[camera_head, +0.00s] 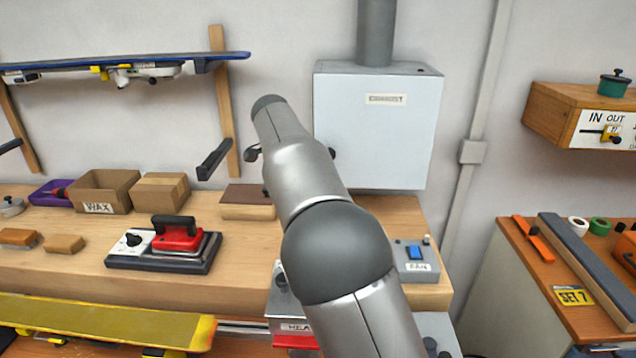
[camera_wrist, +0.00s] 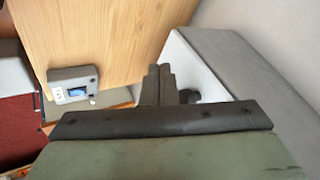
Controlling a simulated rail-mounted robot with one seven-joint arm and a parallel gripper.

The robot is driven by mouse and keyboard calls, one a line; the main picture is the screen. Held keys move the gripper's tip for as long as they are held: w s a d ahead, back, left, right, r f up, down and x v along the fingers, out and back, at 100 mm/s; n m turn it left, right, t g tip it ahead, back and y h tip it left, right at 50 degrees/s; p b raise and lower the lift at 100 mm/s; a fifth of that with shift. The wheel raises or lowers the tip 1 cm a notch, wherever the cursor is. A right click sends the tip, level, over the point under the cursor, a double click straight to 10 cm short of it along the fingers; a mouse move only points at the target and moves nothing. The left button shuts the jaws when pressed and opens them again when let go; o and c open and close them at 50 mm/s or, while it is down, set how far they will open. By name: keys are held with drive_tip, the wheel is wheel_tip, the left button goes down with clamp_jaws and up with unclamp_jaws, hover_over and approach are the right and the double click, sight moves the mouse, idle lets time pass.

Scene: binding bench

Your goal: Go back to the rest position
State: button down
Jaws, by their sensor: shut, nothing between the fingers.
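My arm rises through the middle of the head view and hides part of the bench. My gripper (camera_wrist: 158,84) shows in the wrist view with its dark fingers together and nothing between them. In the head view I cannot make it out clearly behind the arm. The wrist view shows the wooden bench top (camera_wrist: 100,35) and a grey control box with a blue switch (camera_wrist: 73,86) to the left of the fingers, apart from them. The same box (camera_head: 415,259) is at the bench's right end in the head view.
A red waxing iron (camera_head: 178,236) stands on its base on the bench, near cardboard boxes (camera_head: 160,190). A white exhaust box (camera_head: 380,130) hangs on the wall behind my arm. A side cabinet (camera_head: 530,265) stands right, beyond a gap.

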drive_tip(key=s+d+f+n+g+y, duration=0.25)
drive_tip(key=s+d+n+g, duration=0.2)
drive_tip(key=s+d, duration=1.2)
drive_tip(key=s+d+f+n, duration=0.2)
drive_tip(key=s+f+n, duration=0.1)
drive_tip(key=s, duration=0.5)
drive_tip(key=s+d+f+n+g, duration=0.1)
drive_tip(key=s+d+f+n, duration=0.2)
drive_tip(key=s, duration=0.6)
drive_tip(key=s+d+f+n, duration=0.3)
drive_tip(key=s+f, duration=0.3)
drive_tip(key=s, duration=0.3)
drive_tip(key=shift+f+g, duration=0.35)
drive_tip(key=shift+f, duration=0.05)
drive_tip(key=shift+d, duration=0.1)
